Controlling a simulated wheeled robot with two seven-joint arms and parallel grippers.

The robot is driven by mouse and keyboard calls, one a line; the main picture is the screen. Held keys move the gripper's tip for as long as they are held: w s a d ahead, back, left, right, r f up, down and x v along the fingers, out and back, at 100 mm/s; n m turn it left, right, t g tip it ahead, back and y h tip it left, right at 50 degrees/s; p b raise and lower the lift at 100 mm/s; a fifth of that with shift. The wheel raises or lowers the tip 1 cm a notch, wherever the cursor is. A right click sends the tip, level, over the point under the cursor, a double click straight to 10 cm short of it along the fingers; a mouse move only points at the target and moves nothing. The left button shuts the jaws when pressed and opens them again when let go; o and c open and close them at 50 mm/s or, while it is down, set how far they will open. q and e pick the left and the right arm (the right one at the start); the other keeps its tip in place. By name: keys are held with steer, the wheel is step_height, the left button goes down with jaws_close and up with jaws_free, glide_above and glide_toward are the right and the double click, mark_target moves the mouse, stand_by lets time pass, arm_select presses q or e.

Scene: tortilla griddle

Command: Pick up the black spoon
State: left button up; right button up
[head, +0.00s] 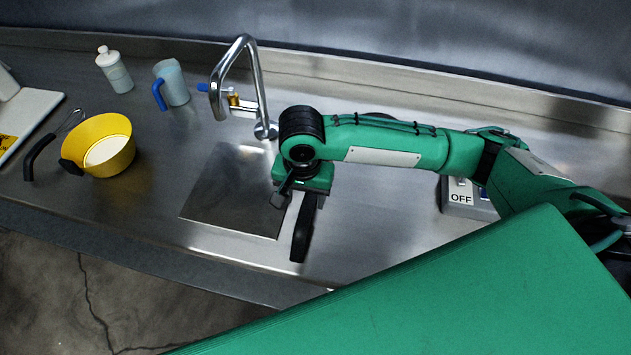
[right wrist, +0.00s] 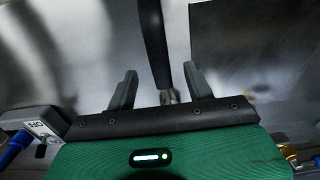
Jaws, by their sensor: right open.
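A black utensil that looks like the spoon (head: 302,236) lies on the steel counter just right of the sink, its thick black handle toward the front edge. In the right wrist view its black handle (right wrist: 153,40) runs from the top down between my fingers, ending in a shiny metal part close to the palm. My right gripper (head: 297,197) is over the utensil's far part and hides it in the head view. Its two fingers (right wrist: 161,88) are apart, one on each side, with gaps visible. My left gripper is out of view.
The square sink (head: 232,195) is left of the gripper, with the faucet (head: 240,75) behind. An OFF switch box (head: 462,205) lies right, beneath my arm.

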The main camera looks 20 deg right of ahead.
mark_target(306, 210)
step_height(306, 210, down, 3)
steer(key=shift+w+r, duration=0.1)
steer(key=shift+r, duration=0.05)
steer(key=shift+f, duration=0.35)
step_height(306, 210, down, 3)
steer(key=shift+d+r+p, duration=0.1)
steer(key=shift+r+p, duration=0.1)
steer(key=shift+p, duration=0.55)
step_height(306, 210, down, 2)
steer(key=shift+f, duration=0.35)
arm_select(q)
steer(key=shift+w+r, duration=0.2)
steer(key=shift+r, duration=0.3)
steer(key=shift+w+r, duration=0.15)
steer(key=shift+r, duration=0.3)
arm_select(e)
steer(key=c, duration=1)
steer(key=shift+c, duration=0.2)
